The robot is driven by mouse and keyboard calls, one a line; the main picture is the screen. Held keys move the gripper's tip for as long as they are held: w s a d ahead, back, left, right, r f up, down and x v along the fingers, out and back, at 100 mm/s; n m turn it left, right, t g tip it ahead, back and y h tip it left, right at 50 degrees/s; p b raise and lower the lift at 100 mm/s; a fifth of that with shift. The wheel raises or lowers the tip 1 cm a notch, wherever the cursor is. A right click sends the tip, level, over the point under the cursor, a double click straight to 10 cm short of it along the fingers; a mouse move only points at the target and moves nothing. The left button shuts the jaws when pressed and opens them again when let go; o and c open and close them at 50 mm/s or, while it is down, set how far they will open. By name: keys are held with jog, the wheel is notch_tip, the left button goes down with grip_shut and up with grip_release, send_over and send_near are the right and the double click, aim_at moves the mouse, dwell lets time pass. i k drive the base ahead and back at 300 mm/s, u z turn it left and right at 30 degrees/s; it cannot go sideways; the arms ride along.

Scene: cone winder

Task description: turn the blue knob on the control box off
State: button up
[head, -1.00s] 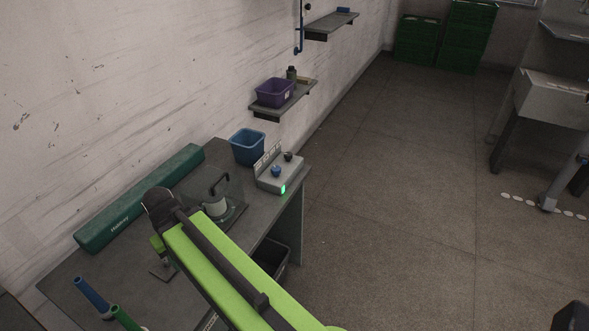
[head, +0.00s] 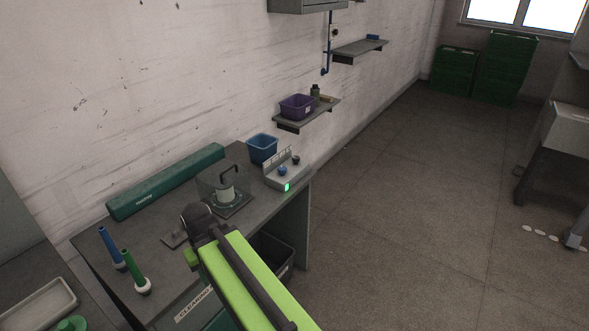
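The arm's visible part is apart from the control box in the picture.
A clear-covered device (head: 226,188) stands left of the control box, and a blue bin (head: 263,149) behind it. A long green case (head: 165,181) lies along the wall. Blue and green cones (head: 134,268) stand at the front left. Open floor (head: 400,220) lies to the right.

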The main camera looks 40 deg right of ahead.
aim_at(282, 171)
jog(key=u, duration=0.15)
jog(key=i, duration=0.9)
jog(key=z, duration=0.1)
